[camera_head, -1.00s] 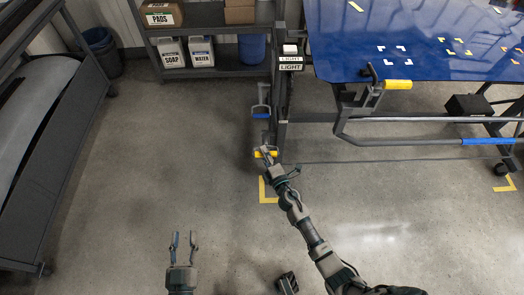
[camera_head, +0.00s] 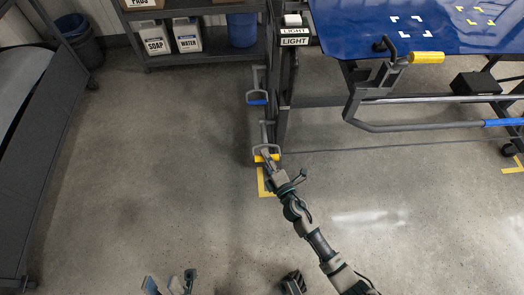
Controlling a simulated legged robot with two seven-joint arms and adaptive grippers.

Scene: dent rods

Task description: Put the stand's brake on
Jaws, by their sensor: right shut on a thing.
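The stand (camera_head: 375,97) carries a large blue panel (camera_head: 440,22) at the right. On its left post, a lever with a blue grip (camera_head: 257,101) hangs above a lever with a yellow grip (camera_head: 261,159). My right gripper (camera_head: 268,156) is shut on the yellow-gripped lever, low near the floor; its fingers partly hide the grip. My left gripper (camera_head: 169,282) is open and empty at the bottom edge, partly cut off. Which lever is the brake is not labelled legibly.
A LIGHT label (camera_head: 294,42) is on the post. A crank with a yellow handle (camera_head: 427,57) and a blue-sleeved bar (camera_head: 503,122) project from the stand. Shelving (camera_head: 195,60) stands at the back and a dark rack (camera_head: 45,160) at the left. The floor between is clear.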

